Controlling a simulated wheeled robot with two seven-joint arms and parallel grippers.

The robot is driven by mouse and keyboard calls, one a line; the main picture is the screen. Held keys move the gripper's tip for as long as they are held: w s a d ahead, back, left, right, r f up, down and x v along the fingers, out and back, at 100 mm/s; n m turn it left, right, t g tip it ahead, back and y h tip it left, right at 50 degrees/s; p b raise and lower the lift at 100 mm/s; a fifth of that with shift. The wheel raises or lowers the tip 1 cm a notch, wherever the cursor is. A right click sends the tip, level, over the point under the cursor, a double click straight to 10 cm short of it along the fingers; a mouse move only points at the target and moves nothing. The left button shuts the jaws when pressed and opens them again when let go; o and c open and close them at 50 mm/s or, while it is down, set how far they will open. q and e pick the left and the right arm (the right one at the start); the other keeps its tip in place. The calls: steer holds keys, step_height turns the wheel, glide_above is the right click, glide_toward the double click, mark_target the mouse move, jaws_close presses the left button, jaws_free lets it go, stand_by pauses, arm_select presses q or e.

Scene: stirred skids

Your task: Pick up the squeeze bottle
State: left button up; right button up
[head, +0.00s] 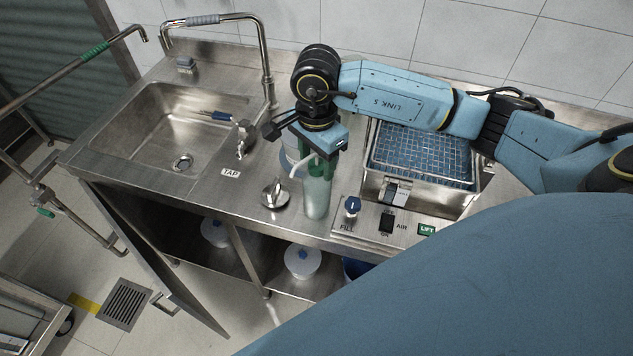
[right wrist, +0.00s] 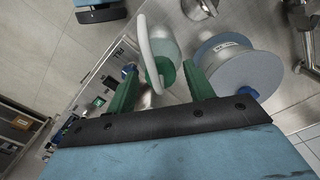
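The squeeze bottle (head: 316,198) stands upright on the steel counter in the head view. It is translucent pale green with a green cap and a curved white spout. My right gripper (head: 320,160) points down at its top. In the right wrist view, the green fingers of my right gripper (right wrist: 160,76) are spread apart, one on each side of the squeeze bottle (right wrist: 163,42) near its green cap. Gaps seem to show between the cap and both fingers. The gripper hides part of the bottle's top in the head view. My left gripper is not in view.
A round lidded tub (right wrist: 237,62) stands close beside the bottle. A metal knob (head: 275,195) is left of it. A sink (head: 175,130) with a tall faucet lies left. A basket basin (head: 420,155) and a FILL/AIR/LIFT panel (head: 385,222) are right.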

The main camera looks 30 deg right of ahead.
jaws_close()
steer(key=shift+r, duration=0.15)
